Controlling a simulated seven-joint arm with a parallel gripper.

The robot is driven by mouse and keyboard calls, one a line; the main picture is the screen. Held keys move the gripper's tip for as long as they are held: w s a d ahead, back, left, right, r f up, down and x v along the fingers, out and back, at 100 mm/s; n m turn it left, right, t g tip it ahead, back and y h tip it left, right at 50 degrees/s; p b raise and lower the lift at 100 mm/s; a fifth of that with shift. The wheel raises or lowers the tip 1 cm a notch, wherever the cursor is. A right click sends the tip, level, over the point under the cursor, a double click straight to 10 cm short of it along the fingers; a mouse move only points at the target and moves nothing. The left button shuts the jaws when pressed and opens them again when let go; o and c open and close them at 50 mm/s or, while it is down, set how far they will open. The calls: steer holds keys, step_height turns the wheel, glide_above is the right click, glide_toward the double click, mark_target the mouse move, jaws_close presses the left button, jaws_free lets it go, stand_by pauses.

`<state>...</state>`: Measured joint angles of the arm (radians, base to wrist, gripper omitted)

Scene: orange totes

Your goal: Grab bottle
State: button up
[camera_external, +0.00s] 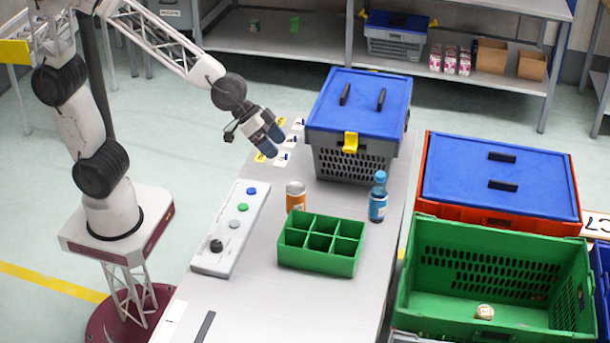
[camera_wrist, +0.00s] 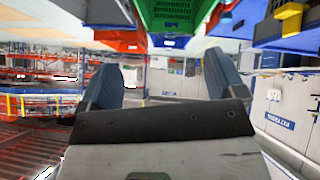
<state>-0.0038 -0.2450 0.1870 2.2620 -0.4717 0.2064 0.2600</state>
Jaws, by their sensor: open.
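A blue bottle (camera_external: 378,197) with a blue cap stands upright near the right edge of the grey table, right of the green divided box. My gripper (camera_external: 272,136) is above the far left part of the table, left of the grey lidded tote and well away from the bottle. Its blue fingers are open with nothing between them, as the wrist view (camera_wrist: 162,85) also shows. I cannot make out the bottle in the wrist view.
A grey tote with a blue lid (camera_external: 358,105) stands beyond the bottle. A button panel (camera_external: 226,240) lies at left. A green crate (camera_external: 480,230) and an orange tote (camera_external: 500,222) stand right of the table.

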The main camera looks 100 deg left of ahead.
steer(key=w+a+f+n+t+y, duration=0.2)
steer(key=w+a+f, duration=0.1)
steer(key=w, duration=0.7)
steer(key=n+y, duration=0.3)
steer(key=y, duration=0.2)
glide_above(374, 191)
steer(key=s+d, duration=0.5)
steer(key=d, duration=0.1)
step_height(374, 191, down, 8)
steer(key=w+a+f+y, duration=0.1)
steer(key=f, duration=0.1)
steer(key=w+a+f+n+y, duration=0.1)
steer(key=a+f, duration=0.1)
steer(key=w+a+f+y, duration=0.1)
steer(key=w+a+f, duration=0.1)
steer(key=f, duration=0.1)
steer(key=shift+f+n+g, duration=0.1)
steer(key=shift+n+g, duration=0.3)
steer(key=shift+w+a+f+y, duration=0.2)
steer(key=shift+a+f+y, duration=0.05)
steer(key=shift+f+y, duration=0.2)
steer(key=shift+f, duration=1.75)
